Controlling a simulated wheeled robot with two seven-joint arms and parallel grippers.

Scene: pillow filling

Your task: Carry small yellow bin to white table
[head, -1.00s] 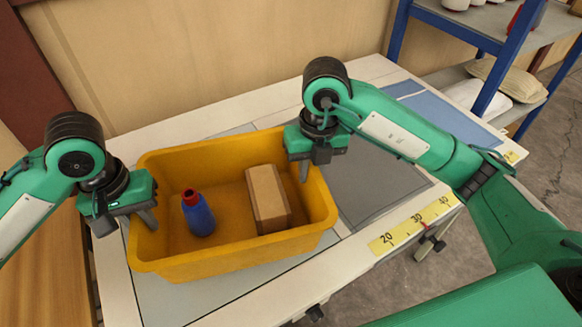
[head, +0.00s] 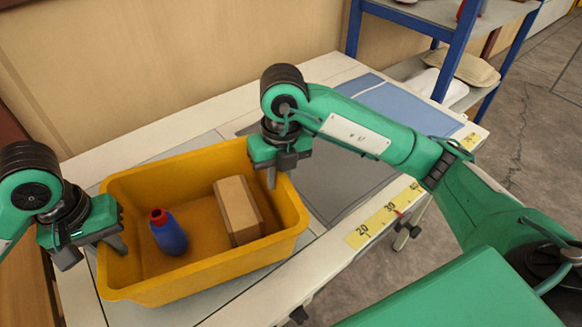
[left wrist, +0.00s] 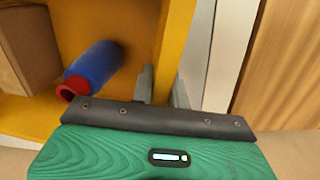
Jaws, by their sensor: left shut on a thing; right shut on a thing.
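The small yellow bin (head: 190,278) is over the white table (head: 345,68) in the head view; I cannot tell whether it rests on the top or is held just above it. Inside it are a blue bottle with a red cap (head: 170,236) and a brown box (head: 238,210). My left gripper (head: 95,242) is shut on the bin's left wall. The left wrist view shows its fingers (left wrist: 163,88) on both sides of the yellow wall (left wrist: 172,50). My right gripper (head: 276,170) is shut on the bin's right wall near the far right corner.
The table bears grey and blue mats (head: 385,105) and a yellow measuring strip (head: 385,215) along its front edge. A blue-framed shelf (head: 452,55) with sacks stands at the back right. A wooden wall is behind the table. Open floor (head: 520,150) lies to the right.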

